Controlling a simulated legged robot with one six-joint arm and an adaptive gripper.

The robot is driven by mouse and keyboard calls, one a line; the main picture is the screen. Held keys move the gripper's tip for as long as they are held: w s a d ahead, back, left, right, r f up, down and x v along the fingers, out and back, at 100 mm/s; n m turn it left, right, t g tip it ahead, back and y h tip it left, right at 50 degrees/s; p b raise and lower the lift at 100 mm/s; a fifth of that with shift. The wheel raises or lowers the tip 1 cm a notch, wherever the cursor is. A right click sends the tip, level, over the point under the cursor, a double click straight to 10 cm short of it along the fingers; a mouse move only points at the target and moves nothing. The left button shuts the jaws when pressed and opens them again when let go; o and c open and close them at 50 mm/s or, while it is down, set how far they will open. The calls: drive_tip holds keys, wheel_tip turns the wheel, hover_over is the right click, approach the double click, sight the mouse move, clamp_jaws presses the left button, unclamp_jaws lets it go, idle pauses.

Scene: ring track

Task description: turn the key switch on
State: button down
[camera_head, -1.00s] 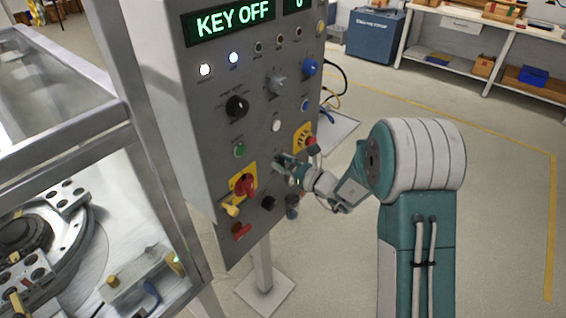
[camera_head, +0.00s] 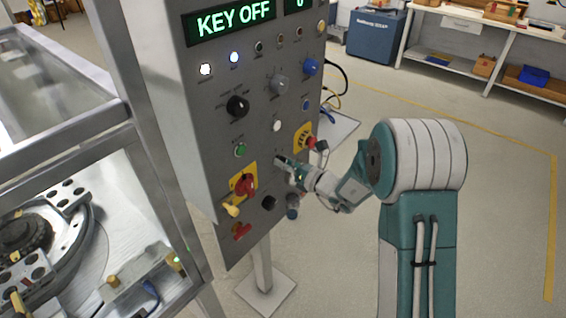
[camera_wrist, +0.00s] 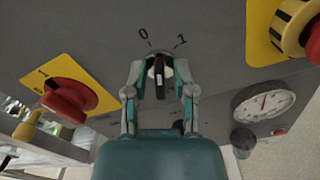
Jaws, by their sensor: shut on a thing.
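The grey control panel (camera_head: 208,125) stands upright with its display (camera_head: 233,21) reading "KEY OFF". In the wrist view, the key switch (camera_wrist: 160,78) sits between the "0" and "1" marks, a dark key in a pale round collar. My gripper (camera_wrist: 160,90) is shut on the key, one finger on each side. In the head view, my gripper (camera_head: 286,163) is at the lower middle of the panel, and it hides most of the key there. The key's exact angle is hard to tell.
A red rotary switch on a yellow plate (camera_head: 243,184) is left of my gripper. A red button on yellow (camera_head: 305,139) is close on the right. A black knob (camera_head: 268,203) is below. A metal-framed machine (camera_head: 150,150) stands left; floor at right is clear.

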drive_tip(key=m, duration=0.4)
drive_tip(key=shift+w+d+f+m, duration=0.1)
drive_tip(key=shift+d+m, duration=0.05)
drive_tip(key=shift+m, duration=0.15)
drive_tip(key=shift+d+m, duration=0.1)
drive_tip(key=shift+m, duration=1.5)
drive_tip(key=shift+f+m, duration=0.1)
drive_tip(key=shift+m, duration=0.2)
drive_tip(key=c, duration=0.7)
unclamp_jaws()
drive_tip(key=shift+c, duration=0.2)
drive_tip(key=shift+w+d, duration=0.1)
drive_tip(key=shift+d, duration=0.1)
drive_tip(key=v, duration=1.2)
